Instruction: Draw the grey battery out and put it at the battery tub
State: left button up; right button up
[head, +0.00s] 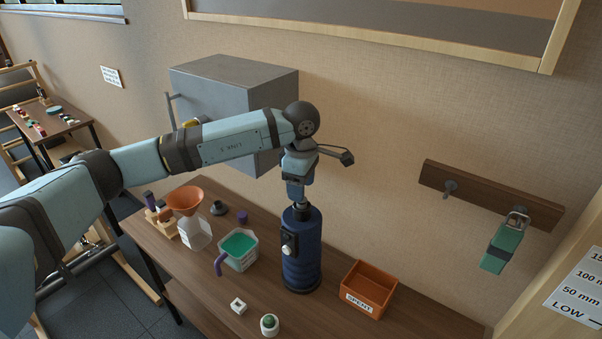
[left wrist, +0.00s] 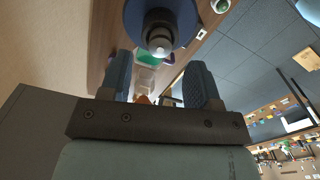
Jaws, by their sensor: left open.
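The blue reformer tower (head: 302,258) stands upright on the wooden table. Its round blue top also shows in the left wrist view (left wrist: 138,20). My left gripper (head: 297,196) points down just above the tower. In the left wrist view its two blue fingers are apart (left wrist: 160,64), with the grey piece beyond their tips and nothing clearly held. In the head view the gripper mostly hides the battery. An orange tub labelled SPENT (head: 385,293) stands right of the tower. My right gripper is out of view.
Left of the tower are a jug of green liquid (head: 238,248) and an orange funnel (head: 185,200) on a clear bottle. A white block (head: 238,306) and a green-topped cup (head: 269,325) are near the front.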

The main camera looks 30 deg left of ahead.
aim_at(302, 206)
pick_arm(q)
jog(key=shift+f+b, duration=0.55)
jog(key=shift+f, duration=1.3)
grip_shut()
jog(key=shift+r, duration=0.65)
jog(key=c, duration=1)
grip_release()
grip_shut()
jog(key=shift+r, duration=0.1)
